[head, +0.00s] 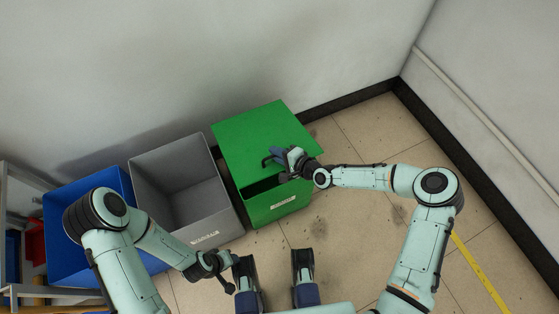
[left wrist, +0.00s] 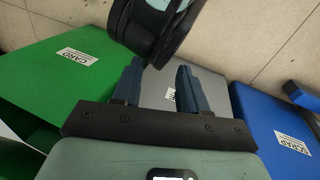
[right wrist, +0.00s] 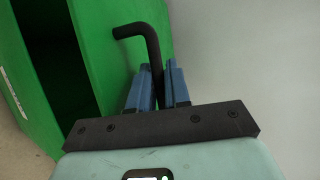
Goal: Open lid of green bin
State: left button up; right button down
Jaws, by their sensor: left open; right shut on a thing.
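The green bin (head: 275,208) stands against the back wall, with a white label on its front. Its green lid (head: 262,137) is tilted up, with a dark gap between lid and front wall. My right gripper (head: 274,158) is at the lid's edge. In the right wrist view, the right gripper (right wrist: 158,88) is shut on the lid's black bent handle (right wrist: 150,42), and the dark bin inside shows at left. My left gripper (head: 226,277) is low in front of the bins; in the left wrist view its fingers (left wrist: 160,88) are apart and empty.
An open grey bin (head: 214,225) stands left of the green one, then a blue bin (head: 60,235). A shelf rack (head: 5,220) stands at far left. The tiled floor (head: 345,225) right of the green bin is clear up to the right wall.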

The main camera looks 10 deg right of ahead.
pick_arm(q)
jog(key=s+d+r+g+h+p, duration=0.1)
jog(key=s+d+r+g+p, duration=0.1)
jog(key=s+r+p, duration=0.4)
jog(key=shift+s+d+r, duration=0.2)
jog(key=shift+s+r, duration=0.05)
jog(key=shift+r, duration=0.25)
pick_arm(e)
jog(key=w+a+r+m+g+h, duration=0.1)
jog(key=w+a+r+g, duration=0.1)
jog(key=w+r, duration=0.4)
jog(key=shift+r+g+h, duration=0.4)
jog(key=shift+r+g, duration=0.3)
jog(key=shift+r, duration=1.35)
jog(key=c, duration=1.4)
grip_release()
jog(key=shift+c, duration=0.2)
jog(key=shift+d, duration=0.1)
pick_arm(q)
jog(key=shift+s+r+m+g+p, duration=0.15)
jog(key=shift+r+m+g+p, duration=0.2)
jog(key=shift+p, duration=0.1)
pick_arm(e)
jog(key=v, duration=1.3)
jog(key=shift+s, duration=0.1)
jog(key=shift+c, duration=0.3)
